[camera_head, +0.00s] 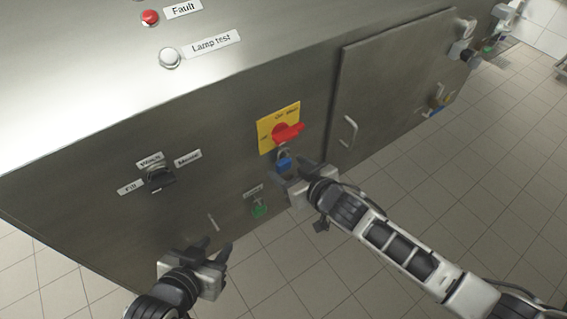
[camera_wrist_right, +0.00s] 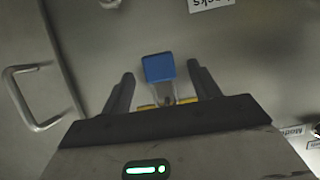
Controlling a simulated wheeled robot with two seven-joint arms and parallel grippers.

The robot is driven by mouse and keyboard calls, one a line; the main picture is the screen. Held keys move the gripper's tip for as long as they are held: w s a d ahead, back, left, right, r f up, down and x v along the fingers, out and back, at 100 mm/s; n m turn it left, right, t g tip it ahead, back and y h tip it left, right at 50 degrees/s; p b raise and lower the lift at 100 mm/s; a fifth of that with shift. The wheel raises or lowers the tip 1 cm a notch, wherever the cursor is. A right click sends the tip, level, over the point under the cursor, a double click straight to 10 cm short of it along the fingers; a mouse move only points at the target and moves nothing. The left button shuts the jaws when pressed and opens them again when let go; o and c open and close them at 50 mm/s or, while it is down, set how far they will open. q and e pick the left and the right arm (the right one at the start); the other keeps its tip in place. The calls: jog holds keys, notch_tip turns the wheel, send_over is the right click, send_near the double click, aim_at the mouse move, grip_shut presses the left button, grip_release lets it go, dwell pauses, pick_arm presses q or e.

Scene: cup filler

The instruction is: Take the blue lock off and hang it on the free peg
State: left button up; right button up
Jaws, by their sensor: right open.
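The blue lock (camera_head: 283,164) hangs just below the red rotary handle (camera_head: 288,133) on its yellow plate (camera_head: 265,138). In the right wrist view the blue lock (camera_wrist_right: 158,68) lies between the two open fingers of my right gripper (camera_wrist_right: 160,78), with space on both sides. In the head view my right gripper (camera_head: 290,172) is right at the lock and partly covers the area below it. A green item (camera_head: 258,210) hangs under a small label at lower left of the lock. No free peg can be made out clearly. My left gripper (camera_head: 217,247) is open and empty, low and left.
A mode selector (camera_head: 158,177) with labels is on the panel at left. A cabinet door (camera_head: 390,90) with a bar handle (camera_head: 349,132) stands right of the switch. The handle also shows in the wrist view (camera_wrist_right: 25,100). Tiled floor lies below.

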jog(key=shift+x, duration=0.9)
jog(key=c, duration=1.1)
jog(key=shift+r, duration=0.1)
jog(key=shift+r, duration=0.25)
jog(key=s+d, duration=0.3)
jog(key=s, duration=0.2)
jog(key=s+d, duration=0.7)
jog(key=s, duration=0.2)
jog(key=shift+s+d+r, duration=0.3)
jog(key=shift+d+r, duration=0.05)
jog(key=shift+r, duration=0.05)
